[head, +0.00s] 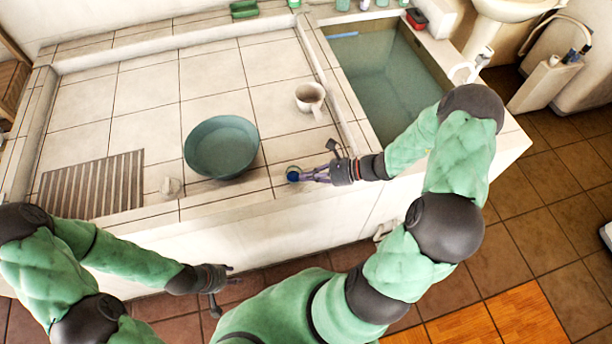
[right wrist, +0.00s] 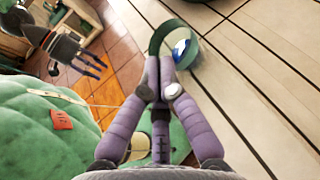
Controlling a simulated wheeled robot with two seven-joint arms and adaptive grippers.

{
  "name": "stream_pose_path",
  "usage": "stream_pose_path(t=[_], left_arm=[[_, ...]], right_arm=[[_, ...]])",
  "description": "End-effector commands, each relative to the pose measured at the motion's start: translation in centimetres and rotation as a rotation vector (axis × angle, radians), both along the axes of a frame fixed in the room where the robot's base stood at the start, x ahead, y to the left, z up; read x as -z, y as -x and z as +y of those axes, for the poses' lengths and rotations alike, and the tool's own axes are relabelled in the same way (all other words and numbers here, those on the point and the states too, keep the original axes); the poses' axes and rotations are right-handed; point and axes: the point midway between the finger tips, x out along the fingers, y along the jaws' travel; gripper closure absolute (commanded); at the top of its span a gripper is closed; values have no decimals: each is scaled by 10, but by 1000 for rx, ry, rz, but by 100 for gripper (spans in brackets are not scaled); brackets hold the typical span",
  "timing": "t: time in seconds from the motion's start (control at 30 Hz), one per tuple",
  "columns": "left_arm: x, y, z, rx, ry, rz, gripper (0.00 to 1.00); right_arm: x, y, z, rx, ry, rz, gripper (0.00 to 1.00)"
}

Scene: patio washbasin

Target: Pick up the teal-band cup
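The teal-band cup (head: 293,173) is at the front edge of the tiled counter, small, with a blue inside. It also shows in the right wrist view (right wrist: 184,44) as a round rim with a green-teal band. My right gripper (head: 306,175) reaches it from the right. In the right wrist view its purple fingers (right wrist: 165,72) are nearly together at the near side of the rim and hide that part. They look shut on the cup's wall. I cannot tell whether the cup is off the counter. My left gripper (head: 228,287) is open and empty, low in front of the counter.
A teal basin (head: 222,147) stands left of the cup, and a white mug (head: 310,98) stands behind it. A water-filled sink (head: 385,80) is to the right. Bare tiles lie around the cup.

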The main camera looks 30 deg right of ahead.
Motion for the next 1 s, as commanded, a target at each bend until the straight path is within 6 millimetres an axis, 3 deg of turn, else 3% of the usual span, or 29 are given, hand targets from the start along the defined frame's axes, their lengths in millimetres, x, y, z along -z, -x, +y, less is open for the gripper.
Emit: stream_pose_path(t=[0.03,0.17,0.37,0.67,1.0], left_arm=[[1,0,0,0,0,0,60],[-2,0,0,0,0,0,60],[-15,0,0,0,0,0,60],[-37,0,0,0,0,0,60],[-48,0,0,0,0,0,60]], right_arm=[[9,6,6,-7,0,25,100],[2,5,6,-6,2,23,100],[-27,4,4,-4,5,17,100],[-91,44,34,-1,7,12,100],[-117,98,74,1,7,12,100]])
